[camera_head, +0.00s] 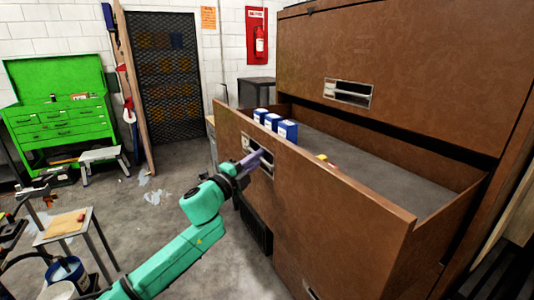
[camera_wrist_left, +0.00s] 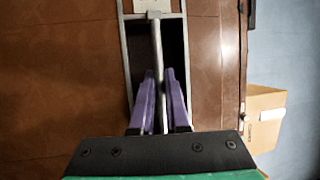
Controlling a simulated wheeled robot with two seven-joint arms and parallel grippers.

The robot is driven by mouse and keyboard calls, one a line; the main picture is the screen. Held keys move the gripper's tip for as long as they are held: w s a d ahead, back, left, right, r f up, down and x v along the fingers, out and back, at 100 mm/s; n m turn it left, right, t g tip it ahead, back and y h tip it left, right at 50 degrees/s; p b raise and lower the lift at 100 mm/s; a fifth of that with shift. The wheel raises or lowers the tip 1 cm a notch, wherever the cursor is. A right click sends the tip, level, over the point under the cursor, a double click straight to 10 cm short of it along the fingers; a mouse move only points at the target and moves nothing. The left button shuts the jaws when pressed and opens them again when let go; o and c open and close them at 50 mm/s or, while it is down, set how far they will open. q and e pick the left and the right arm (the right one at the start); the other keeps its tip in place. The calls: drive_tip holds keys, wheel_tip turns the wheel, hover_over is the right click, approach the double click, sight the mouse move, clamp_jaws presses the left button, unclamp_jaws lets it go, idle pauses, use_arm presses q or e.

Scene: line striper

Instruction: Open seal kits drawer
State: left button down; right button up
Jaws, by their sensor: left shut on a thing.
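The brown drawer (camera_head: 340,205) stands pulled well out of the large brown cabinet (camera_head: 420,60), with its grey floor showing. Three blue-and-white boxes (camera_head: 288,131) stand in it near the left end, and a small yellow item (camera_head: 322,157) peeks over the front panel. My left gripper (camera_head: 257,159) is at the recessed metal handle on the front panel. In the left wrist view its purple fingers (camera_wrist_left: 160,80) are on either side of the handle's metal bar (camera_wrist_left: 158,42), shut on it. Whether the label reads seal kits cannot be told. My right gripper is not in view.
Above is a closed drawer with its own handle (camera_head: 348,93). A green tool chest (camera_head: 60,105), a grey step stool (camera_head: 103,164) and a small stand (camera_head: 68,222) are at the left. A cardboard box (camera_wrist_left: 263,115) shows in the wrist view. Grey floor is open left of the drawer.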

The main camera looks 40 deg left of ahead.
use_arm(q)
drive_tip(key=shift+s+a, duration=0.1)
drive_tip(key=shift+s, duration=0.2)
drive_tip(key=c, duration=1.2)
unclamp_jaws()
drive_tip(key=s+f+b, duration=0.1)
drive_tip(key=s, duration=0.3)
drive_tip(key=s+d+b, duration=0.1)
drive_tip(key=s, duration=0.4)
drive_tip(key=s+f+b, duration=0.1)
drive_tip(key=s, duration=0.4)
drive_tip(key=shift+s+d+f, duration=0.1)
drive_tip(key=shift+d+f, duration=0.15)
drive_tip(key=shift+f, duration=0.1)
